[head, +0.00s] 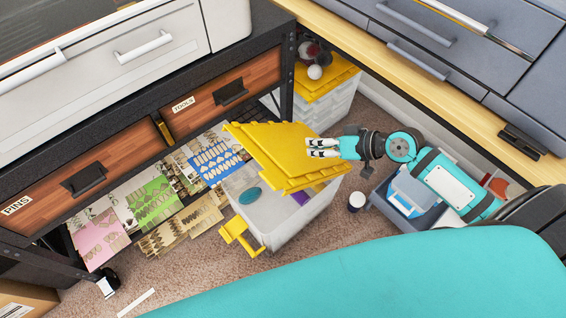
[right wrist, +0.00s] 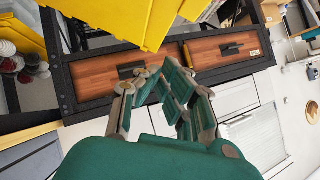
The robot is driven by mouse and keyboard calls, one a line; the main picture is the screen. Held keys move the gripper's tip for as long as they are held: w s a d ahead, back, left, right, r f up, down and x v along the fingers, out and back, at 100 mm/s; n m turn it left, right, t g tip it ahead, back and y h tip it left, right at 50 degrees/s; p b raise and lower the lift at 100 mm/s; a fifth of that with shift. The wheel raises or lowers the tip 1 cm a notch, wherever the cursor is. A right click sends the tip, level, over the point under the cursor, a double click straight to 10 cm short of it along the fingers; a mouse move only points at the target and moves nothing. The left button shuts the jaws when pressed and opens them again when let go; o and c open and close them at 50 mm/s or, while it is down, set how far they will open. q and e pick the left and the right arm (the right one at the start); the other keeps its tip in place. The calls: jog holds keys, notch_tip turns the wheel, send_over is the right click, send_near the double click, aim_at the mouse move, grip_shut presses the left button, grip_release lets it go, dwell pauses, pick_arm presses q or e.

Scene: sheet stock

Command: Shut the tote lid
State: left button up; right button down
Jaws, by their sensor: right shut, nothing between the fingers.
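The tote (head: 285,220) is a pale bin on the carpet in the middle of the head view. Its yellow lid (head: 275,150) is tilted above it and not flush with the rim, leaving a gap at the front. A teal oval (head: 250,196) and something purple (head: 329,189) show below the lid. My right gripper (head: 312,148) is shut and empty at the lid's right side; whether it touches is unclear. In the right wrist view my right gripper (right wrist: 170,75) is below the yellow lid (right wrist: 115,18). My left gripper is not in view.
A yellow bracket-like piece (head: 240,237) sticks out at the tote's near left. A shelf with sheets of parts (head: 150,200) stands left. Another yellow-lidded tote (head: 325,85) is behind. A cup (head: 356,201) and a grey-blue bin (head: 405,205) stand right.

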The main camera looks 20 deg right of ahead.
jog(key=s+g, duration=0.1)
jog(key=s, duration=0.1)
jog(key=p, duration=0.1)
send_near(266, 172)
jog(key=shift+m+y, duration=0.4)
jog(key=w, duration=0.4)
jog(key=shift+w+a, duration=0.15)
jog(key=shift+a, duration=0.2)
jog(key=shift+s+a+f, duration=0.2)
jog(key=shift+a+f, duration=0.1)
jog(key=shift+f, duration=0.25)
jog(key=shift+s+a+f, duration=0.2)
jog(key=shift+a+f, duration=0.1)
jog(key=shift+f, duration=0.2)
jog(key=shift+s+a+f+p, duration=0.15)
jog(key=shift+a+f+p, duration=0.2)
jog(key=shift+f, duration=0.25)
